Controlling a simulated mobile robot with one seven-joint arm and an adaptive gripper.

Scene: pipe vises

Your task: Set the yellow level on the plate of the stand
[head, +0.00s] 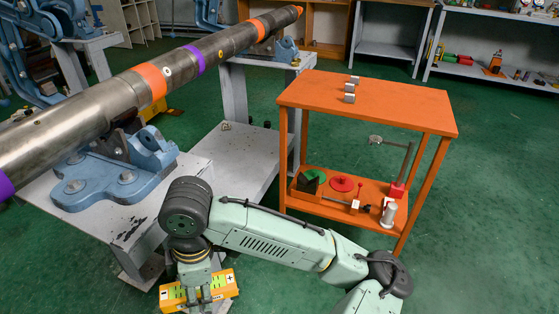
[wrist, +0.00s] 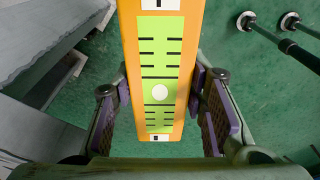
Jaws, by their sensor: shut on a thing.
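The yellow level (head: 225,283) has a green face with black marks and a white dot. In the wrist view the level (wrist: 160,60) runs between my gripper's purple pads, from the top edge to below the middle. My gripper (head: 204,294) is shut on the level and holds it at the bottom left of the head view. A small round grey plate (head: 376,140) shows on a thin arm from an upright rod with a red base (head: 397,190), on the orange cart's lower shelf. It looks like the stand. The plate looks bare and is far right of my gripper.
A long pipe (head: 120,98) lies across blue vises (head: 110,180) at left.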

